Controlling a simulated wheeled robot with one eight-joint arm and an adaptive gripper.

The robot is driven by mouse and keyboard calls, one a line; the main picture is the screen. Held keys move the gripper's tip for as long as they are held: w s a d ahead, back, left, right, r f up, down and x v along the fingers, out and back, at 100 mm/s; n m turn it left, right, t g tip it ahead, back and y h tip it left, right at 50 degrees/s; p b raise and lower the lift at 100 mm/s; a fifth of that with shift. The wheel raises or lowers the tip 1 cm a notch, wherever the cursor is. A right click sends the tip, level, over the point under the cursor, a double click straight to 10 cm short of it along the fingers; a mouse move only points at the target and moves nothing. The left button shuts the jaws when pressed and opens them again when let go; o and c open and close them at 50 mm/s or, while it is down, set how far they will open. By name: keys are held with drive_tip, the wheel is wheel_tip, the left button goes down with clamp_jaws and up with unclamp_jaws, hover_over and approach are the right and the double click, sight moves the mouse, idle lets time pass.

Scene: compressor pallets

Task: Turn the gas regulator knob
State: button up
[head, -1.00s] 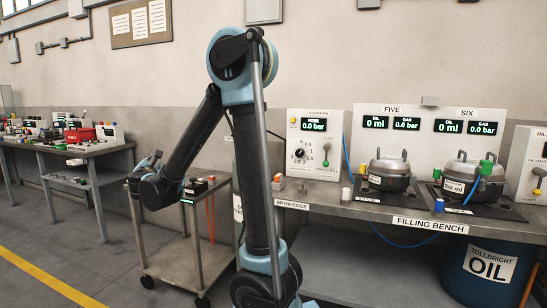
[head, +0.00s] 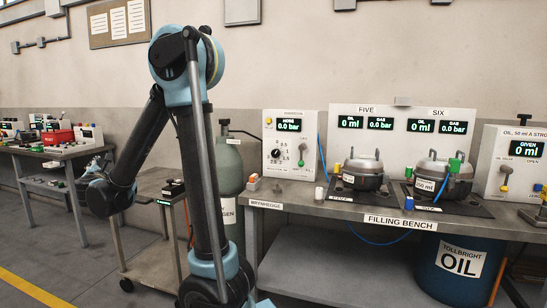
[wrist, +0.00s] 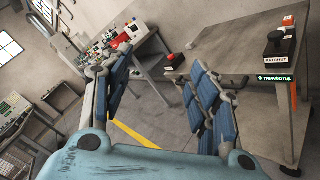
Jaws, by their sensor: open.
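The gas regulator knob (head: 276,154) is a small black dial with a number scale on the front of a white panel. The panel (head: 270,122) stands at the left end of the filling bench and has a display reading 0.0 bar and a green-tipped lever (head: 301,155). My gripper (head: 92,172) is at the left in the head view, well away from the knob. In the wrist view, its blue-padded fingers (wrist: 158,95) are spread apart with nothing between them. The knob does not show in the wrist view.
The filling bench (head: 460,219) carries two metal vessels (head: 362,173) on dark pads. A grey-green gas cylinder (head: 229,168) stands between the bench and a small wheeled cart (head: 140,262). A blue oil drum (head: 455,268) is below the bench. Open floor lies at the lower left.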

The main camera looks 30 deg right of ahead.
drive_tip(key=d+m+h, duration=0.1)
drive_tip(key=d+h, duration=0.2)
drive_tip(key=d, duration=1.4)
drive_tip(key=m+g+h, duration=0.3)
drive_tip(key=g+h, duration=0.3)
drive_tip(key=h, duration=0.3)
approach(275, 154)
drive_tip(key=shift+x, duration=4.8)
drive_tip(key=shift+r, duration=0.1)
drive_tip(key=shift+m, duration=0.3)
drive_tip(key=c, duration=1.1)
